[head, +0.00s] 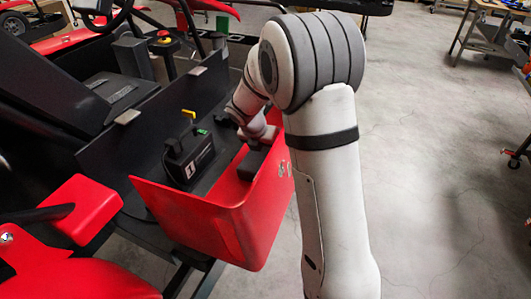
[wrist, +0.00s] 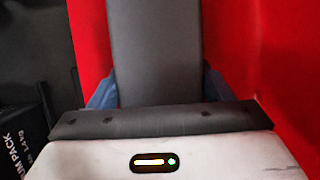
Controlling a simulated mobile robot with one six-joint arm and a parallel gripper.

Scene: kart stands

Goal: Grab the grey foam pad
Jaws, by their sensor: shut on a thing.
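The grey foam pad (wrist: 155,45) shows in the wrist view as a long, flat dark-grey slab running up the middle of the picture. My gripper (wrist: 158,92) has a bluish finger on each side of it and is shut on it. The pad's near end is hidden behind the gripper's dark front edge. In the head view my gripper (head: 256,148) is down inside the red side pod of the kart, near its right wall. A dark block shows there under my wrist, but I cannot tell how much of it is pad.
The red pod wall (head: 240,225) stands close around my gripper. A black battery pack (head: 190,158) with a white label and yellow top part sits to its left. The kart's black seat area (head: 115,90) lies further left.

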